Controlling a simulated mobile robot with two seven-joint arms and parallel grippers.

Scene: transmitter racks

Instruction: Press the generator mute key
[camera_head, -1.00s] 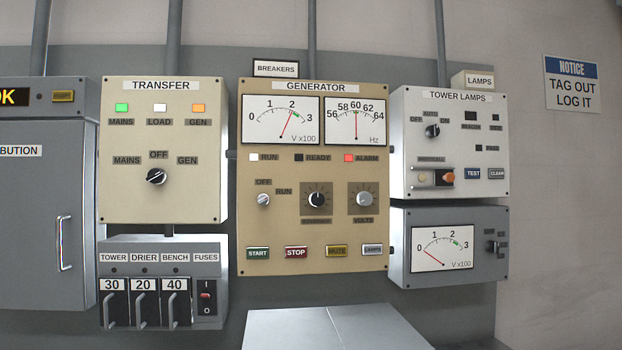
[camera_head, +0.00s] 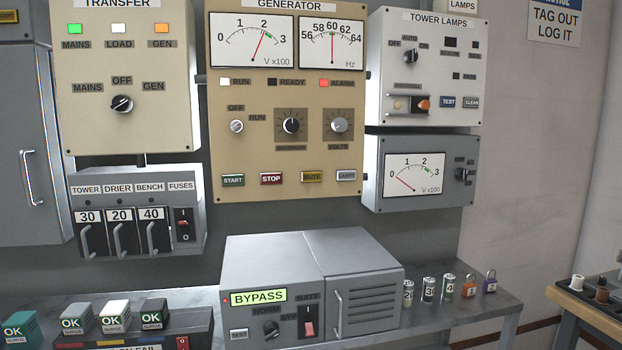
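The generator panel (camera_head: 220,150) is a tan box on the wall in the middle of the head view. Its yellow mute key (camera_head: 312,176) sits in the bottom row, right of the red STOP key (camera_head: 271,178) and left of the grey LAMPS key (camera_head: 346,175). The green START key (camera_head: 233,180) is at the far left of that row. The red ALARM light (camera_head: 324,83) looks lit, and the white RUN light (camera_head: 224,82) also looks bright. Neither of my grippers shows in the head view, and nothing covers the key.
A grey bypass unit (camera_head: 270,262) stands on the bench below the generator panel. Small cylinders and padlocks (camera_head: 468,286) stand to its right. Surge modules (camera_head: 115,316) sit at lower left. The transfer panel (camera_head: 120,135) and tower lamps panel (camera_head: 430,70) flank the generator.

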